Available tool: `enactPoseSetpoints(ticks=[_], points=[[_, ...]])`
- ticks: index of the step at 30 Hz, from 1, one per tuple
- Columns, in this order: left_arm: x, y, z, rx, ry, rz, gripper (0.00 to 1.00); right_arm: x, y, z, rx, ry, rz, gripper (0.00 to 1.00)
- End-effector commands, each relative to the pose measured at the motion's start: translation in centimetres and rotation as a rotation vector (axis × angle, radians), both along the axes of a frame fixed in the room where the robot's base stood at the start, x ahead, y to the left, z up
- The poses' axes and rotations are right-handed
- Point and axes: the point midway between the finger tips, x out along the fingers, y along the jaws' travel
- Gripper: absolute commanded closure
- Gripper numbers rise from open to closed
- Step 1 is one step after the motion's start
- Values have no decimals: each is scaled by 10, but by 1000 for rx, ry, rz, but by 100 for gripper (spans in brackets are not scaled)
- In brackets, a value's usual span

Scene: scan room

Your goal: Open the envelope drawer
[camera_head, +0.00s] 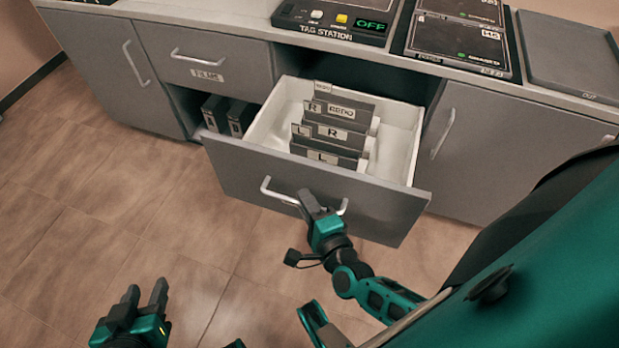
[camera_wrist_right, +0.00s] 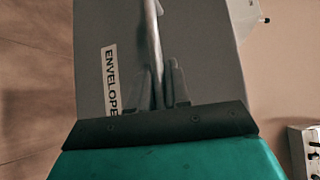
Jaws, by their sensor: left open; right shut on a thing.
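The envelope drawer (camera_head: 235,178) is pulled well out of the counter, and its white inside holds several grey envelopes (camera_head: 335,130) with L, R and REDO labels. Its metal handle (camera_head: 278,195) runs across the grey front. My right gripper (camera_head: 316,207) is shut on this handle. The right wrist view shows the handle (camera_wrist_right: 152,40) between the fingers (camera_wrist_right: 160,88), beside an ENVELOPE label (camera_wrist_right: 110,80). My left gripper (camera_head: 145,295) is open and empty, low at the left above the floor, apart from the drawer.
A closed FILMS drawer (camera_head: 190,55) and a cabinet door (camera_head: 90,60) are at the left, with another door (camera_head: 500,150) at the right. On the counter stand a TAG STATION (camera_head: 335,18) reading OFF, dark panels (camera_head: 460,40) and a grey tray (camera_head: 570,60). The floor at left is clear.

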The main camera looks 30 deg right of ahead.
Motion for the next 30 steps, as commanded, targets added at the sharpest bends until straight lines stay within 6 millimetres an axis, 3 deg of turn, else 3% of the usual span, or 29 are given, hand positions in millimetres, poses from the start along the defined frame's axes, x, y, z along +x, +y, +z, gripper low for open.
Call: enactPoseSetpoints(ticks=[16, 17, 22, 30], points=[[1, 2, 1, 9, -3, -6, 57, -3, 3, 0, 0, 0, -1, 100], [1, 2, 1, 9, -4, -7, 57, -3, 3, 0, 0, 0, -1, 82], [1, 2, 1, 9, -4, -7, 57, -3, 3, 0, 0, 0, -1, 66], [1, 2, 1, 9, -4, -7, 57, -3, 3, 0, 0, 0, 0, 64]])
